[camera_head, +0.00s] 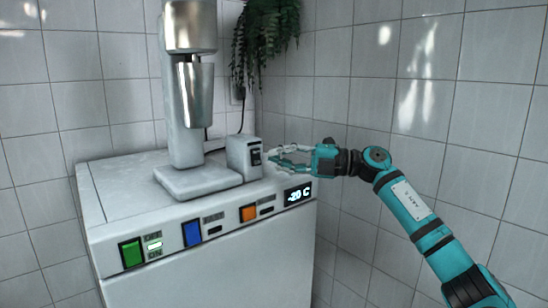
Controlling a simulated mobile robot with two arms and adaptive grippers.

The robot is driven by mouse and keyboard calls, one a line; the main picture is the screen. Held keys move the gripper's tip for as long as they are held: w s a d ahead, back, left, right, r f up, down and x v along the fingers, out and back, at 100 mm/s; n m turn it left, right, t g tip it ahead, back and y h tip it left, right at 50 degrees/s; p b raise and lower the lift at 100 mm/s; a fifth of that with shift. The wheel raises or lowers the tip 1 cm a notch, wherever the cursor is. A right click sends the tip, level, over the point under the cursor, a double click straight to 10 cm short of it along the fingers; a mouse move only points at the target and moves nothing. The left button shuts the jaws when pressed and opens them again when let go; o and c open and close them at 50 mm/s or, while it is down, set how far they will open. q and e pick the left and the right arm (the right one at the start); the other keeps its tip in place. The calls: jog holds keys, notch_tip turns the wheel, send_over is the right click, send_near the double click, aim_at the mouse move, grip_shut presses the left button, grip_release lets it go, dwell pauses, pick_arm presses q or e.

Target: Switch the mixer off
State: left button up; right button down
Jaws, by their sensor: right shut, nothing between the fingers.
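The mixer (186,110) stands upright on top of a white cabinet, with a metal cup (195,93) under its silver head. A small white box with a black switch (256,157) stands beside the mixer's base, to its right. My right gripper (273,156) reaches in from the right at the height of the switch. Its fingers are shut and empty, with the tips close to the switch; I cannot tell whether they touch it. The switch's position is too small to read. My left gripper is out of view.
The white cabinet (215,275) has a green button (131,253), a blue button (192,233), an orange button (248,213) and a display (297,194) along its front edge. A green plant (265,35) hangs behind. White tiled walls close off the back and right.

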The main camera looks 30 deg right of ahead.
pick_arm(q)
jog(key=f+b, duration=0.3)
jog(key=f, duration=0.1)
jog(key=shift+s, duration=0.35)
pick_arm(e)
jog(key=v, duration=0.9)
jog(key=shift+d+r, duration=0.3)
jog(key=shift+r, duration=0.4)
jog(key=shift+s, duration=0.15)
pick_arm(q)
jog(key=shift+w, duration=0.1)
